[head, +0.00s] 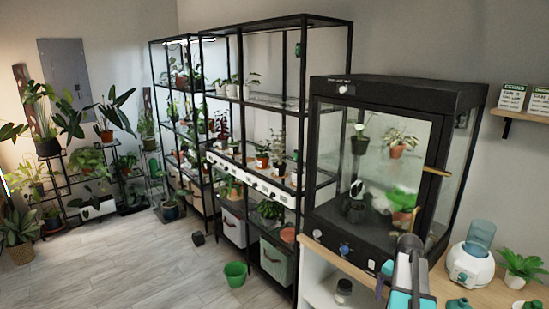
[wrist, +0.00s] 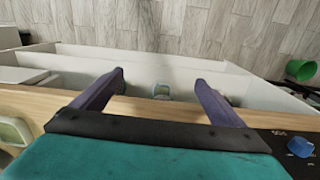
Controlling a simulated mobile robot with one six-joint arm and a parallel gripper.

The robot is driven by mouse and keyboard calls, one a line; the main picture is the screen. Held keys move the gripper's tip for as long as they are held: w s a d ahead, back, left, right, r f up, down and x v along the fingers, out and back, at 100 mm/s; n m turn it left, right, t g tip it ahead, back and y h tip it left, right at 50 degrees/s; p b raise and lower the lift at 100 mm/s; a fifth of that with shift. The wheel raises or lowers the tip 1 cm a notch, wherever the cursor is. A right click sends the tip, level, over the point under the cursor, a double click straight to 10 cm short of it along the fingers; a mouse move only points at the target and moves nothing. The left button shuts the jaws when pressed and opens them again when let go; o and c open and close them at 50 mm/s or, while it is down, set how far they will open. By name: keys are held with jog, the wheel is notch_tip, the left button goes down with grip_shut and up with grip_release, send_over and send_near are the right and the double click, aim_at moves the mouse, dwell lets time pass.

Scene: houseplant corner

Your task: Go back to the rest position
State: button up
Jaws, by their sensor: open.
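My gripper (wrist: 158,78) shows in the wrist view with its two purple fingers spread apart and nothing between them. It points down over the front edge of the wooden counter (wrist: 35,101), above the white open shelving below. In the head view my teal and grey arm end is at the lower right, in front of the glass cabinet, and its fingertips are mostly hidden there.
The black-framed glass cabinet (head: 380,88) holding potted plants stands close to my arm. A white humidifier (head: 470,267) with a blue tank is to the right. A small jar (head: 343,287) sits on the lower shelf. A green pot (head: 236,274) stands on the open floor.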

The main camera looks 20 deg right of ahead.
jog(key=w+a+f+n, duration=0.3)
jog(key=a, duration=0.8)
jog(key=w+a+f+n, duration=0.2)
jog(key=a+f+n, duration=0.15)
jog(key=a, duration=0.75)
jog(key=w+a+f+n, duration=0.3)
jog(key=a+f, duration=0.1)
jog(key=a, duration=0.6)
jog(key=s+a+f+n, duration=0.2)
jog(key=a, duration=0.5)
jog(key=s+a+f+n, duration=0.1)
jog(key=a+n, duration=0.2)
jog(key=a, duration=0.4)
jog(key=s+f+g, duration=0.2)
jog(key=s+f, duration=0.7)
jog(key=s, duration=0.4)
jog(key=s+f+g, duration=0.3)
jog(key=s+f, duration=0.6)
jog(key=s, duration=0.4)
jog(key=shift+d+f+g, duration=0.15)
jog(key=shift+d+g, duration=0.15)
jog(key=shift+d, duration=0.05)
